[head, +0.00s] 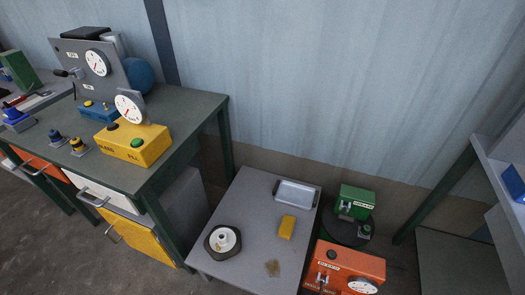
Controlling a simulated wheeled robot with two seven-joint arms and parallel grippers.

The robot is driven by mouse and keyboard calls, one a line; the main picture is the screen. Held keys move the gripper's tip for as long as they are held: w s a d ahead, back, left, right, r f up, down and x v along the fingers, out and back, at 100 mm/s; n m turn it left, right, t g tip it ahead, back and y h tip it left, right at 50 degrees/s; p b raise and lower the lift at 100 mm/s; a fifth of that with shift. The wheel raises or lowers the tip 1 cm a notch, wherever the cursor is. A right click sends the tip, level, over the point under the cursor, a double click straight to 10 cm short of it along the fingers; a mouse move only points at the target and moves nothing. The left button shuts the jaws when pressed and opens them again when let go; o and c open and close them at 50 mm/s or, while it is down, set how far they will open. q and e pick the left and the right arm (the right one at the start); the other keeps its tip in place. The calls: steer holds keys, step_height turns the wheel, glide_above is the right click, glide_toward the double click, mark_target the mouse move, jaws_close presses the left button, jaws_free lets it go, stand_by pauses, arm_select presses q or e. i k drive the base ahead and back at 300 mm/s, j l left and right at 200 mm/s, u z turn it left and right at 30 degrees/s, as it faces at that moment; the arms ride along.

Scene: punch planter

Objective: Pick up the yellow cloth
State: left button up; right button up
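A small yellow rectangular item (287,227) lies on the low grey table (232,204) in the head view, right of the table's middle. It looks like a folded cloth, but it is too small to be sure. Its top is uncovered and nothing touches it. Neither of my grippers shows in this view.
Green (356,202) and orange (345,266) machines stand right. A green-topped workbench (190,130) stands left.

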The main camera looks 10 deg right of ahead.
mark_target(285, 231)
steer(key=z, duration=0.75)
